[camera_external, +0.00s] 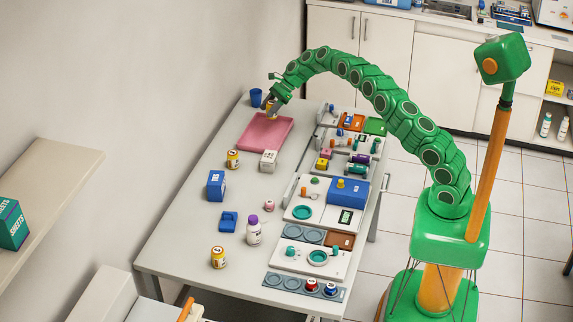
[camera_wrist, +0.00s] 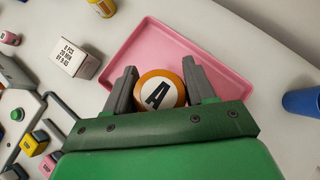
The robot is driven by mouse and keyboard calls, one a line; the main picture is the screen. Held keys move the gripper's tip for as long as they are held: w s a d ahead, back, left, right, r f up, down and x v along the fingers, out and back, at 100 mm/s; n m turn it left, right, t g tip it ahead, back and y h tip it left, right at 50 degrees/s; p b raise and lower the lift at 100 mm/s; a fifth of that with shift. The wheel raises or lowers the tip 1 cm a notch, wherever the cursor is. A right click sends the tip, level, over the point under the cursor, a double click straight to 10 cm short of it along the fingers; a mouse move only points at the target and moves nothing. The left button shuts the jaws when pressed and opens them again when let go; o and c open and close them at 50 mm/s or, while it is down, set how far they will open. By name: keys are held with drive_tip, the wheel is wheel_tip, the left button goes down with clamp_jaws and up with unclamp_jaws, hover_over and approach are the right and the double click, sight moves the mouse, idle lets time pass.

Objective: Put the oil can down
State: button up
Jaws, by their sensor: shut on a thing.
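My gripper (camera_external: 268,107) is at the far end of the table, its fingers pointing down. It is shut on a round orange can with a white top marked "A" (camera_wrist: 160,92), which I take to be the oil can. In the wrist view the two grey fingers stand on either side of it. The pink tray (camera_wrist: 228,86) lies behind and below the can; in the external view the tray (camera_external: 262,136) is at the table's far left. The can is at the tray's far edge; I cannot tell whether it touches the tray.
A blue cup (camera_external: 256,97) stands close beside the gripper. A white labelled box (camera_external: 268,161) and a yellow can (camera_external: 233,159) stand just before the tray. Racks of small parts (camera_external: 346,145) line the right side. The tray's visible surface is empty.

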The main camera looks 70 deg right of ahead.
drive_tip(key=shift+w+d+f, duration=0.25)
drive_tip(key=shift+w+f, duration=0.4)
drive_tip(key=shift+f, duration=0.25)
drive_tip(key=shift+w+d+f, duration=0.3)
drive_tip(key=shift+w+f, duration=0.3)
drive_tip(key=shift+f, duration=0.25)
drive_tip(key=shift+w+d+f, duration=0.25)
drive_tip(key=shift+w+f, duration=0.4)
drive_tip(key=shift+f, duration=0.25)
drive_tip(key=shift+w, duration=0.2)
drive_tip(key=shift+f, duration=0.1)
drive_tip(key=shift+w+f, duration=0.15)
drive_tip(key=shift+f, duration=1.6)
drive_tip(key=shift+f, duration=0.15)
drive_tip(key=o, duration=1.1)
